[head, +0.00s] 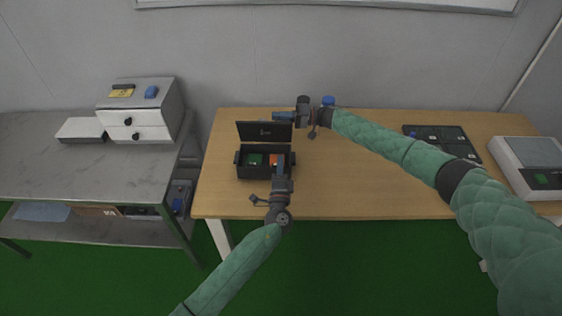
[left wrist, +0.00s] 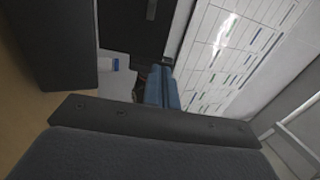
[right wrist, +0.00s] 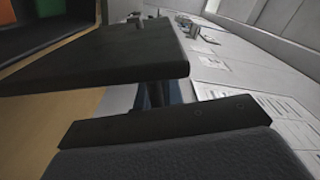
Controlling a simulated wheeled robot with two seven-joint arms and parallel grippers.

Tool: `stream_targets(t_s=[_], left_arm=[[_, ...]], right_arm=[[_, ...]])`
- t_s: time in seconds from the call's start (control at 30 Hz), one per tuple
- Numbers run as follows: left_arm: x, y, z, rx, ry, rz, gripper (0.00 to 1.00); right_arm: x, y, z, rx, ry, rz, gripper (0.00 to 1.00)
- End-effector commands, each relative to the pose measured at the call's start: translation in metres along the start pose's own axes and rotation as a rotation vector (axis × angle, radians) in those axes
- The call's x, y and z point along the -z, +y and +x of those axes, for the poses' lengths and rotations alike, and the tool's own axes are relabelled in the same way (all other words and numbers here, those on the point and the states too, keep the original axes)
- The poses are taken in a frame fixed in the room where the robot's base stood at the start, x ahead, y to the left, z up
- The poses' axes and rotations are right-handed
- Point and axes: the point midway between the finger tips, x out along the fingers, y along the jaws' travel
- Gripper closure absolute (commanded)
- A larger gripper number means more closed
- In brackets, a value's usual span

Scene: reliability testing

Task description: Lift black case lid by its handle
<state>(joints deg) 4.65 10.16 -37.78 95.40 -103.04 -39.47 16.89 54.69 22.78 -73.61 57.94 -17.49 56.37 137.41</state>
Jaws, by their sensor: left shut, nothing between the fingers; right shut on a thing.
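The black case (head: 266,173) stands on the wooden table with its lid (head: 250,131) raised, tilted up at the back. Green and orange items show inside. The lid also fills the upper left of the right wrist view (right wrist: 110,60). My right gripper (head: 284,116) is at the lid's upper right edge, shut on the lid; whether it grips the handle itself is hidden. My left gripper (head: 281,170) is shut and empty over the front right of the case. Its bluish fingers show in the left wrist view (left wrist: 163,88), close to dark case surfaces.
A black tray (head: 440,140) and a white device (head: 527,160) are on the right of the wooden table (head: 375,190). A grey side table (head: 80,170) at left holds a white drawer box (head: 138,115). The table's middle is clear below my right arm.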

Motion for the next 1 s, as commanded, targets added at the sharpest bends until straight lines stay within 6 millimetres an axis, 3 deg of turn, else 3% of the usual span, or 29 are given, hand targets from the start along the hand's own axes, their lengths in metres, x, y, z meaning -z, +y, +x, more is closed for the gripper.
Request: stream_targets(t_s=[0.53,0.73,1.0], left_arm=[[0.001,0.0,0.093,0.0,0.001,-0.002,1.0],[0.001,0.001,0.11,-0.001,0.002,0.0,1.0],[0.001,0.001,0.114,-0.002,0.002,-0.001,1.0]], right_arm=[[-0.003,0.004,-0.002,-0.005,0.0,0.003,1.0],[-0.003,0.004,-0.002,-0.005,0.0,0.003,1.0],[-0.003,0.004,-0.002,-0.005,-0.001,0.003,1.0]])
